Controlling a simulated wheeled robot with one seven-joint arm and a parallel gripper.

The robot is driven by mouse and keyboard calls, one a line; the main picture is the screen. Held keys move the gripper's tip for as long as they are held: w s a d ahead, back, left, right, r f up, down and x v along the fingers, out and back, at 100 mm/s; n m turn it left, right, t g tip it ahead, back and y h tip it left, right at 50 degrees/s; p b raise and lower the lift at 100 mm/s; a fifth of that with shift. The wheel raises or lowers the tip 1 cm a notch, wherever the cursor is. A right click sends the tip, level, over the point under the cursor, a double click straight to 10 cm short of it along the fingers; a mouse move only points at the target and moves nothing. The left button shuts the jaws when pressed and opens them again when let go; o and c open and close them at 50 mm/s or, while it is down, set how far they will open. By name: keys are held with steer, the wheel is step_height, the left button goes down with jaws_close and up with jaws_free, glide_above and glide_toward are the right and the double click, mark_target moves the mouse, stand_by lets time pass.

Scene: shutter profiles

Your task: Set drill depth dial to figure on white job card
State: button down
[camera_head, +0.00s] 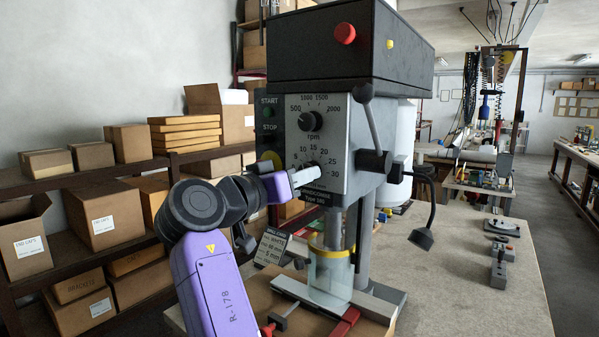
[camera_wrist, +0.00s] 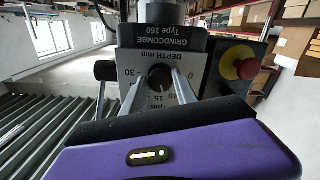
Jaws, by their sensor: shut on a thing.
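The drill press (camera_head: 331,175) stands on the bench with a speed dial (camera_head: 311,121) above a depth scale marked up to 30. My gripper (camera_head: 306,177) is at the depth scale, and its fingers hide most of the depth dial in the head view. In the wrist view the scale is upside down, and the black depth dial (camera_wrist: 159,77) sits between the two fingers of my gripper (camera_wrist: 158,84), which is shut on it. I cannot tell where its pointer stands. A job card (camera_head: 272,245) with "WHITE" and mm lines stands left of the drill; its figures are not clearly legible.
A red stop button (camera_wrist: 246,69) is beside the depth scale. The drill's feed lever (camera_head: 368,120) and a lamp on a bent neck (camera_head: 422,238) stick out at the right. Shelves with boxes (camera_head: 100,215) stand at the left.

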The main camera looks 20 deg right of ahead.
steer(key=shift+r+n+p, duration=0.15)
steer(key=shift+n+p, duration=2.45)
steer(key=shift+n, duration=1.6)
steer(key=c, duration=1)
jaws_free()
steer(key=b+v, duration=0.2)
steer(key=v, duration=0.6)
